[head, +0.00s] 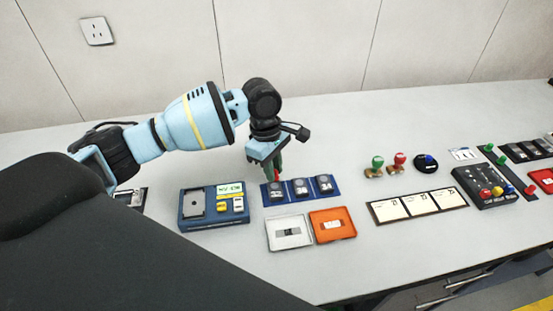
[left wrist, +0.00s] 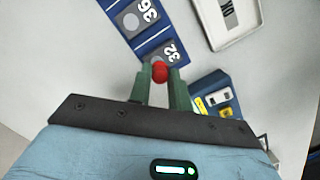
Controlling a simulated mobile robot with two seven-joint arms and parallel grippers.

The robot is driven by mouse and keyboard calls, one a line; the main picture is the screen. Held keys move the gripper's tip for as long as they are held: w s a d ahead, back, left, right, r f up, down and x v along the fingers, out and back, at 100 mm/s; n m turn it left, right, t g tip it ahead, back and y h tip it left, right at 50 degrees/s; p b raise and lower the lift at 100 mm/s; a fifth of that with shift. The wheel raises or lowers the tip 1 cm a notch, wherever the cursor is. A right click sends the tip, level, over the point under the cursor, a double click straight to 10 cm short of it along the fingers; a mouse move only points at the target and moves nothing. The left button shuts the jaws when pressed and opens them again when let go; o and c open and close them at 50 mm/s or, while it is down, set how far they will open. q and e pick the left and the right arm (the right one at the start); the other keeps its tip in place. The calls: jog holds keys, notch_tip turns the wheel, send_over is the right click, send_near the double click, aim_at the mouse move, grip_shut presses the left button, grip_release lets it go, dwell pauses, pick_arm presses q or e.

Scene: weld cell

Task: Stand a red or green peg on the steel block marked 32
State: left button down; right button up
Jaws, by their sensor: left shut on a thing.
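My left gripper (head: 275,172) is shut on a red peg (left wrist: 159,71), whose rounded top shows between the green fingers in the left wrist view. The steel block marked 32 (left wrist: 174,51) lies just past the peg in that view, in a blue rack (head: 289,202). In the head view the gripper points down over the rack's left block (head: 275,191). I cannot tell whether the peg touches the block; its lower end is hidden. The block marked 36 (left wrist: 141,17) is beside it. My right gripper is not in view.
A blue case (head: 187,217) stands left of the rack. A white tray (head: 270,241) and an orange tray (head: 349,233) lie in front. Green (head: 377,161) and red (head: 399,158) knobbed pieces stand to the right, behind a card holder (head: 377,214).

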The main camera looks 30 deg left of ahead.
pick_arm(q)
jog(key=shift+f, duration=0.35)
jog(key=shift+f+p, duration=0.3)
jog(key=shift+f, duration=0.75)
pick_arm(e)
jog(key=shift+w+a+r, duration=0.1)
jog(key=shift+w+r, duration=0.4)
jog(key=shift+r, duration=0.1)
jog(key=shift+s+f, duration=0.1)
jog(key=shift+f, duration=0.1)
pick_arm(q)
jog(key=shift+p, duration=0.4)
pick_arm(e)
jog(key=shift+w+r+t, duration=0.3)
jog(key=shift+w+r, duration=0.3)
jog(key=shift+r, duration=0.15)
pick_arm(q)
jog(key=shift+f, duration=0.1)
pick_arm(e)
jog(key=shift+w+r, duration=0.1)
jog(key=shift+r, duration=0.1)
pick_arm(q)
jog(key=c, duration=1.2)
grip_release()
